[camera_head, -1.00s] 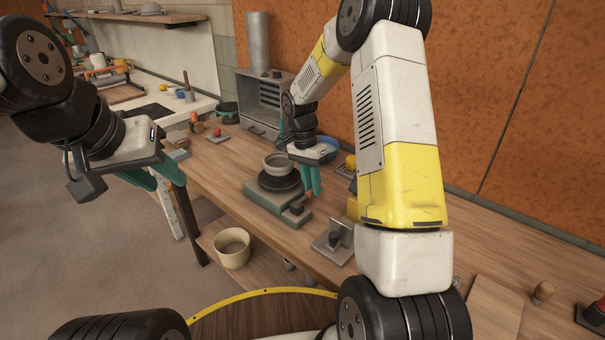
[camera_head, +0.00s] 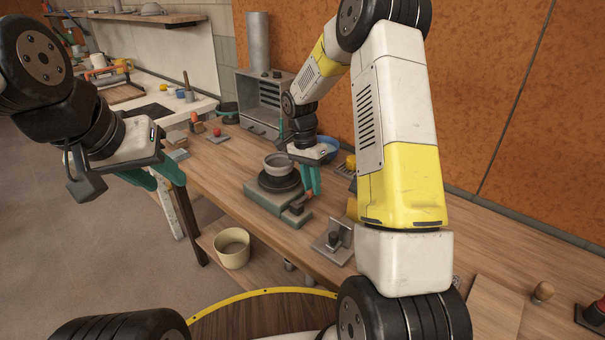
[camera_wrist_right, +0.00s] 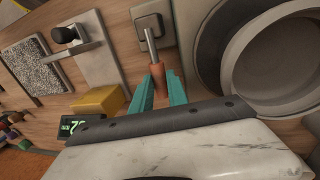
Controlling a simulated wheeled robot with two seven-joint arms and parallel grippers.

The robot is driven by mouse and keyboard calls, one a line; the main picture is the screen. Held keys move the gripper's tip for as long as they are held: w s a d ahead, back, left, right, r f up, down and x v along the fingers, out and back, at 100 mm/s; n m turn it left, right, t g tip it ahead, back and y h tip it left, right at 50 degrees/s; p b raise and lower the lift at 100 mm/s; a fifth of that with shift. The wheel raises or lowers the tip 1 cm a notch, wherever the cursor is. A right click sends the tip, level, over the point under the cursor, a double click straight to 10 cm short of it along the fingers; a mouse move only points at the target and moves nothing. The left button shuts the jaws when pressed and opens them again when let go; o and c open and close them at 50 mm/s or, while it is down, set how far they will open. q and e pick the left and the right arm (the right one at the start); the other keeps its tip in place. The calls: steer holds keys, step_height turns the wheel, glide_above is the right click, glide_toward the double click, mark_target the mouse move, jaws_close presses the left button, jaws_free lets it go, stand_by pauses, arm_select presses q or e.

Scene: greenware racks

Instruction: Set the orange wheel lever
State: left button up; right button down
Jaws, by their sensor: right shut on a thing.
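The orange wheel lever (camera_wrist_right: 158,78) shows in the right wrist view as an orange grip on a metal rod that rises from a small grey box (camera_wrist_right: 151,27). My right gripper (camera_wrist_right: 160,84) has its teal fingers on both sides of the orange grip and is shut on it. In the head view my right gripper (camera_head: 312,186) is at the front right of the pottery wheel (camera_head: 263,200), and its fingers hide the lever. A grey bowl (camera_head: 278,163) stands on the dark wheel head. My left gripper (camera_head: 166,181) is open and empty, left of the bench.
A grey metal bracket with a dark knob (camera_head: 333,241) stands right of the wheel. A yellow block (camera_wrist_right: 100,101) lies near the right gripper. A cream pot (camera_head: 232,247) is on the lower shelf. The bench left of the wheel has free room.

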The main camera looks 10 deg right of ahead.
steer(key=shift+r, duration=0.15)
steer(key=r+t+h, duration=0.1)
steer(key=a+r+t+h, duration=0.1)
steer(key=s+t+h, duration=0.1)
steer(key=h, duration=0.1)
steer(key=shift+a+r, duration=0.4)
steer(key=t+h, duration=0.1)
steer(key=s+a+r+t+h, duration=0.1)
steer(key=shift+a+r+m+h, duration=0.15)
steer(key=shift+m+h, duration=0.25)
steer(key=shift+s+a+r+t+h, duration=0.2)
steer(key=shift+s+a+t+h, duration=0.15)
steer(key=shift+t+h, duration=0.25)
steer(key=shift+s+a+r+t+h, duration=0.15)
steer(key=shift+s+a+t+h, duration=0.2)
steer(key=shift+h, duration=0.45)
steer(key=shift+m, duration=0.3)
steer(key=c, duration=1.6)
jaws_free()
steer(key=shift+o, duration=0.2)
steer(key=shift+a, duration=0.1)
